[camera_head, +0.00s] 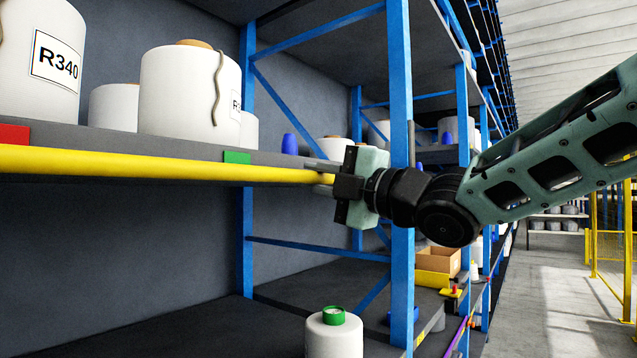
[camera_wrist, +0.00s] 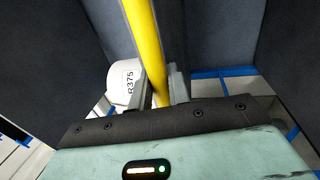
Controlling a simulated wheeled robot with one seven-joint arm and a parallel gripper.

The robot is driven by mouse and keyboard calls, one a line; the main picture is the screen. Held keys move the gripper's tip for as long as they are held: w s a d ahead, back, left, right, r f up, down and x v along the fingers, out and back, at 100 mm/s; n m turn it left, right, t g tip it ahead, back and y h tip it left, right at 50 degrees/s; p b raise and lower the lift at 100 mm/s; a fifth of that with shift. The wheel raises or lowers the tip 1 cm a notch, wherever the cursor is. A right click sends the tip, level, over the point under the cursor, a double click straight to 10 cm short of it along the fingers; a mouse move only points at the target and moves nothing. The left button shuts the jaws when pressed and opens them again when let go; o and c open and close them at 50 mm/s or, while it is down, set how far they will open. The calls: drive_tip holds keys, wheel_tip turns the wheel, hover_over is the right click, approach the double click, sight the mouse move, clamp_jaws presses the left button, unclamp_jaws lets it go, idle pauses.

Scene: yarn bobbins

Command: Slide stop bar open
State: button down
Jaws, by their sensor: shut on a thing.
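The yellow stop bar (camera_head: 150,163) runs along the front edge of the upper shelf, from the left side of the head view to my gripper (camera_head: 325,173). My gripper is shut on the bar near its right end, close to the blue upright. In the wrist view the bar (camera_wrist: 143,30) passes between the two fingers of my gripper (camera_wrist: 162,92). A red marker (camera_head: 14,135) and a green marker (camera_head: 237,157) sit on the shelf edge just above the bar. The bar's very end is hidden by my gripper.
White bobbins (camera_head: 190,90) stand on the shelf behind the bar. A blue upright (camera_head: 400,120) stands right beside my gripper. A white bobbin with a green top (camera_head: 334,335) stands below. A cardboard box (camera_head: 438,260) is on a lower shelf. The aisle floor (camera_head: 560,290) at right is clear.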

drive_tip(key=shift+f, duration=0.3)
drive_tip(key=c, duration=1.4)
unclamp_jaws()
drive_tip(key=shift+o, duration=0.2)
drive_tip(key=b+v, duration=0.2)
drive_tip(key=v, duration=1.5)
drive_tip(key=shift+d, duration=0.15)
drive_tip(key=shift+s+f, duration=0.1)
